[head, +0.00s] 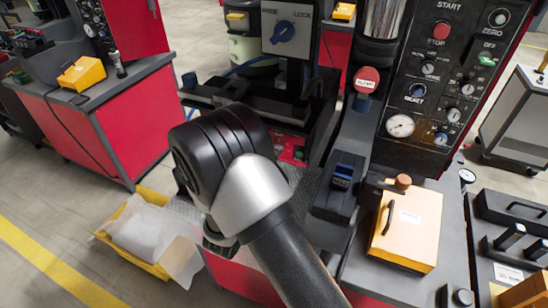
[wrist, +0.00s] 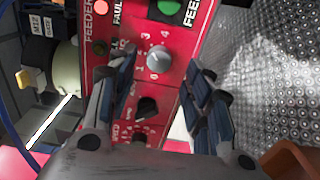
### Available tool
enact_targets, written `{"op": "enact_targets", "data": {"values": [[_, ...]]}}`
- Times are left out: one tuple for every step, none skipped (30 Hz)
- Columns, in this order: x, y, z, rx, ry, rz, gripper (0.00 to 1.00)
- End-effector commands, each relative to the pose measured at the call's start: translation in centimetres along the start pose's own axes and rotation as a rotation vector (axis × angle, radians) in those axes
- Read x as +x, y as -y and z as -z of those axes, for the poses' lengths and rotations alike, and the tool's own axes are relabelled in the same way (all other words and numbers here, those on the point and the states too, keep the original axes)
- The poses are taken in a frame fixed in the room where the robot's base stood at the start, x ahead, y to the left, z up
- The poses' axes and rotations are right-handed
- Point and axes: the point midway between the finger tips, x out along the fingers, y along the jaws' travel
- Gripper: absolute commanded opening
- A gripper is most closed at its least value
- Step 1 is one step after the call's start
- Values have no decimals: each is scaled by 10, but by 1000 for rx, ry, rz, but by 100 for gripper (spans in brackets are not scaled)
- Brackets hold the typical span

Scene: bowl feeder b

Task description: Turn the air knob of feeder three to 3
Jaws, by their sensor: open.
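In the wrist view, a round grey knob (wrist: 159,59) sits on a red feeder panel (wrist: 122,38). Small printed numbers ring the knob, with 3 and 4 near its upper edge. I cannot make out where its pointer stands. My gripper (wrist: 160,72) is open, with one dark finger on each side of the knob and nothing between them in contact that I can see. The feeder number is not readable. In the head view my arm covers my gripper and most of this panel; a small red part with a green button (head: 299,154) shows.
Below the grey knob are a black knob (wrist: 148,107) and speed markings. A green button (wrist: 169,7) is above. A dimpled metal surface (wrist: 270,60) lies right. In the head view, a control panel (head: 440,80) and an orange box (head: 408,225) stand right.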

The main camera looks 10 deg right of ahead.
Motion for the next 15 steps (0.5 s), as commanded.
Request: {"op": "enact_targets", "data": {"values": [[-13, 0, 2, -2, -6, 0, 47], [-20, 0, 2, -3, -6, 0, 47], [-29, 0, 2, -2, -6, 0, 47], [-35, 0, 2, -1, -6, 0, 47], [-41, 0, 2, -1, -5, 0, 47], [-48, 0, 2, -2, -5, 0, 47], [-53, 0, 1, -1, -4, -1, 47], [-57, -1, 1, -1, -5, -1, 47], [-62, -1, 1, 0, -3, -1, 47], [-66, -1, 1, 0, -3, -1, 47], [-69, 0, 1, 0, -3, -1, 47], [-72, 0, 0, 0, -2, -1, 47], [-74, 0, 0, 0, -1, -1, 47], [-75, 0, 0, 0, -1, -1, 47], [-76, 0, 0, 0, -1, -1, 47]]}}
